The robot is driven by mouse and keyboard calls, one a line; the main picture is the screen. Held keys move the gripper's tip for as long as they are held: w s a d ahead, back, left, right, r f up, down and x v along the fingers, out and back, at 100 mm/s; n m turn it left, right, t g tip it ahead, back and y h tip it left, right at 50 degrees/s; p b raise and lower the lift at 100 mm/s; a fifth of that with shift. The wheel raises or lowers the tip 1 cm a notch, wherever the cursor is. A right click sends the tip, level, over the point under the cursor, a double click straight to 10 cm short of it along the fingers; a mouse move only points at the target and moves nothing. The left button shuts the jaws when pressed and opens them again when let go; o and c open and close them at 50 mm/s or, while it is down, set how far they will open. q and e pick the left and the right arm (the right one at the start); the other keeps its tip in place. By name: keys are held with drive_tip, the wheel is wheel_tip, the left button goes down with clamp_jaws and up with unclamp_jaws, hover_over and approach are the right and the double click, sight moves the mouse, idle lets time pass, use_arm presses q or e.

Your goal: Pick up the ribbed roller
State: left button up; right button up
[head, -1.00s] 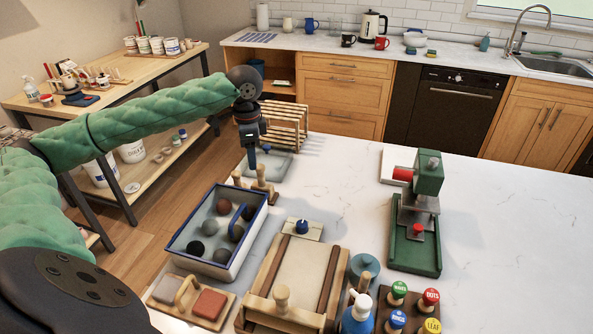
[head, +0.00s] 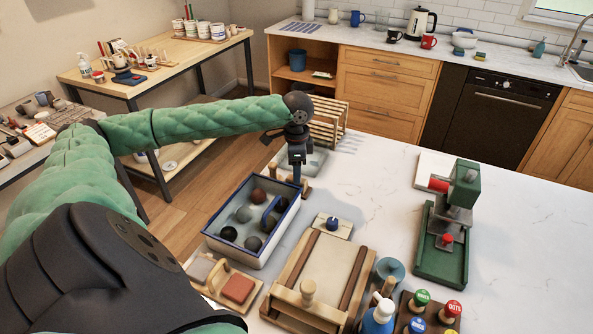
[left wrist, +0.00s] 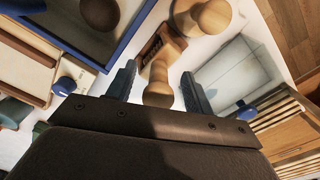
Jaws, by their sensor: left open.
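A wooden piece with a dark ribbed patch, which appears to be the ribbed roller (left wrist: 171,50), lies between my left gripper's fingers in the left wrist view. Its rounded wooden end (left wrist: 157,92) points toward the camera. My left gripper (left wrist: 160,76) is open, with one finger on each side and nothing held; contact cannot be told. In the head view my left gripper (head: 297,178) points down beside the blue-rimmed box, over wooden pieces (head: 305,187) that it partly hides. My right gripper is out of view.
The blue-rimmed box (head: 237,258) with several balls stands just left of the gripper. A second round wooden knob (left wrist: 211,19) is close by. A clear lidded tray (left wrist: 232,72) and slatted wooden rack (head: 329,122) are behind. A slab roller board (head: 322,268) lies in front.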

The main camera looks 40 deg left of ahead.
use_arm(q)
drive_tip(key=shift+d, duration=0.1)
drive_tip(key=shift+c, duration=0.4)
clamp_jaws()
drive_tip(key=shift+r, duration=0.1)
